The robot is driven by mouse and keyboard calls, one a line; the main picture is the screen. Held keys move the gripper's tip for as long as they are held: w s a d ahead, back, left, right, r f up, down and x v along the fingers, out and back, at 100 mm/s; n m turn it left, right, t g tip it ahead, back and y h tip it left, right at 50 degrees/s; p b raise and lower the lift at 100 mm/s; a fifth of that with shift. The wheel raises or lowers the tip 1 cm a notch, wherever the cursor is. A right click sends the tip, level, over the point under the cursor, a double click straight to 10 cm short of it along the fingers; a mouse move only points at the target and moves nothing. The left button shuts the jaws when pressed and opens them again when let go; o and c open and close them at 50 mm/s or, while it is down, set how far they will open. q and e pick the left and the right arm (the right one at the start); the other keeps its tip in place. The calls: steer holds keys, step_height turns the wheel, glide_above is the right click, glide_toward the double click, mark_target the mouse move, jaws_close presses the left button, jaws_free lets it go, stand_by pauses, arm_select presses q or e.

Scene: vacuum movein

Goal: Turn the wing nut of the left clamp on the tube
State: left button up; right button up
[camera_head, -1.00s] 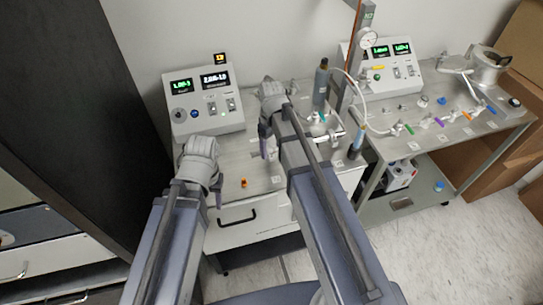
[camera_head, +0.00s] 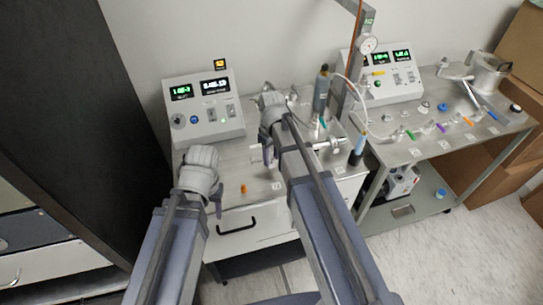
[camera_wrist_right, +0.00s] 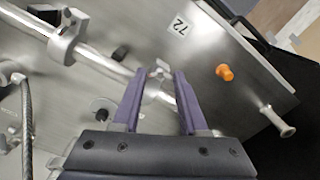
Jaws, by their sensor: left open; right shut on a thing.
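The metal tube (camera_wrist_right: 112,67) runs diagonally over the bench top in the right wrist view. The left clamp (camera_wrist_right: 158,86) on it lies between the two purple fingers of my right gripper (camera_wrist_right: 160,92), which is shut on its wing nut; the nut is mostly hidden there. A second clamp (camera_wrist_right: 66,38) is further up the tube. In the head view, my right gripper (camera_head: 268,155) is low at the tube, and the tube's right part (camera_head: 328,145) shows beyond my arm. My left gripper (camera_head: 216,200) is open and apart, above the bench's front left.
An orange knob (camera_head: 243,188) stands on the bench near its front edge. A control box (camera_head: 203,108) is behind on the left. A dark bottle (camera_head: 321,90) and a gauge column (camera_head: 352,75) stand behind the tube. A second table (camera_head: 440,145) is on the right.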

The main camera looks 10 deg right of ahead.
jaws_close()
steer(key=m, duration=0.4)
steer(key=shift+m, duration=0.3)
steer(key=o, duration=1)
jaws_free()
steer(key=shift+r, duration=0.1)
